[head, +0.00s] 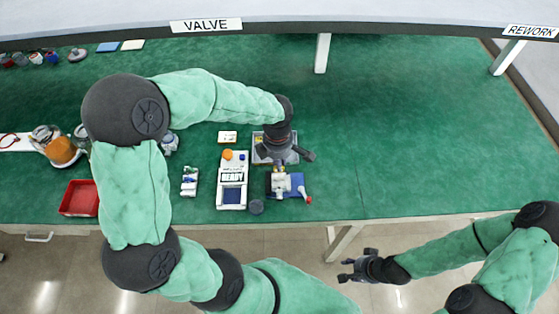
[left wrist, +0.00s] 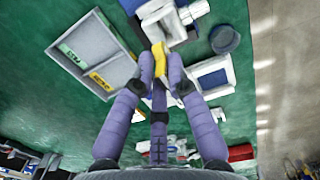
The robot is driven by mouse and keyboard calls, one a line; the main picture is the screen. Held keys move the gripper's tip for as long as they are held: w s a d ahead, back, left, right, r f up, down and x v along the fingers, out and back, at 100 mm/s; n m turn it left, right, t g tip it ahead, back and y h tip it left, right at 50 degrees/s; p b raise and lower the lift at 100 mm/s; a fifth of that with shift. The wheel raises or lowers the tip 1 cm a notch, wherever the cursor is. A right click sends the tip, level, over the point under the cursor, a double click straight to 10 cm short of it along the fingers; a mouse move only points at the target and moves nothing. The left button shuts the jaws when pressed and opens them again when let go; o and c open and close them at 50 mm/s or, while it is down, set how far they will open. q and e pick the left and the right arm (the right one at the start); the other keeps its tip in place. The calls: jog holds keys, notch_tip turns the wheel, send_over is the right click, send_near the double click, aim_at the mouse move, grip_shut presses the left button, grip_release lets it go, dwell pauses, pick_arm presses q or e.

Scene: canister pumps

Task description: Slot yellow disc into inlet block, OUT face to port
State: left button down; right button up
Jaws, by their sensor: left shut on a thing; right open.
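My left gripper (head: 283,158) is above the workbench, over the two-compartment tray in the head view. In the left wrist view its fingers (left wrist: 160,75) are shut on the yellow disc (left wrist: 158,57), seen nearly edge-on at the fingertips. I cannot read any mark on its faces. The white block on a blue base (head: 281,182), which looks like the inlet block, has a red-tipped lever and stands just nearer than the gripper. It also shows beyond the disc in the left wrist view (left wrist: 160,12). My right gripper (head: 358,268) is open and empty off the bench's front edge.
The grey tray (head: 256,152) has two labelled compartments, also in the left wrist view (left wrist: 118,72). A white tester reading READY (head: 232,172) stands left of the block. A dark round cap (head: 257,207) lies between them, nearer the front. A red bin (head: 79,198) is at left. Bench right is clear.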

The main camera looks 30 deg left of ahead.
aim_at(279, 175)
pick_arm(q)
jog(key=shift+f+b, duration=1.45)
jog(key=shift+f, duration=0.45)
jog(key=shift+b, duration=0.55)
dwell(0.4)
jog(key=shift+f+b, duration=1.65)
jog(key=shift+f, duration=0.25)
jog(key=c, duration=1.2)
grip_release()
jog(key=shift+o, duration=0.2)
jog(key=r, duration=1.2)
jog(key=shift+s+a, duration=0.1)
jog(key=shift+s, duration=0.15)
